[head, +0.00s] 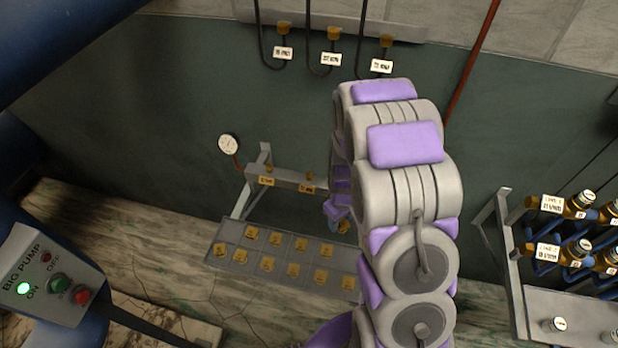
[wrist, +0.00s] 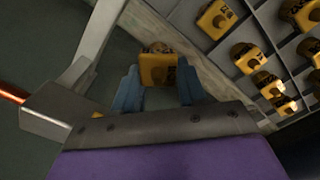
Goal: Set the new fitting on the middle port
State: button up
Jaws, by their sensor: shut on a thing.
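My gripper (wrist: 157,84) is shut on a yellow fitting (wrist: 158,69) with a dark printed label, held between its two blue fingers in the wrist view. In the head view, my gripper (head: 337,212) is low behind my arm, with a bit of yellow (head: 344,227) at its tip. The grey port bar (head: 287,178) is left of it, with a left port (head: 267,169) and another port (head: 308,176), each with a yellow tag. My arm hides the bar's right part. The wrist view shows one end of the bar (wrist: 62,108) at left; the fitting appears apart from it.
A grey tray (head: 236,263) of several yellow fittings lies below the bar. A round gauge (head: 228,145) joins the bar by a red hose. Tagged hoses (head: 334,35) hang above. A bottle rack (head: 511,262) stands right; a pump control box (head: 42,280) stands left.

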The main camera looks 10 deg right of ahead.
aim_at(309, 175)
jog(key=shift+a, duration=0.15)
jog(key=w+r+p, duration=0.1)
jog(key=w+r, duration=0.2)
jog(key=w+r+p, duration=0.1)
jog(key=w+r, duration=0.2)
jog(key=r, duration=0.1)
jog(key=w+a+r+p, duration=0.1)
jog(key=w+r+p, duration=0.1)
jog(key=w+r, duration=0.2)
jog(key=shift+a+r, duration=0.1)
jog(key=w+a+r+n+p, duration=0.2)
jog(key=w+a+r, duration=0.3)
jog(key=w+r, duration=0.1)
jog(key=shift+s+f+b, duration=0.1)
jog(key=shift+f+b, duration=0.7)
jog(key=shift+f, duration=2.5)
jog(key=shift+f, duration=0.75)
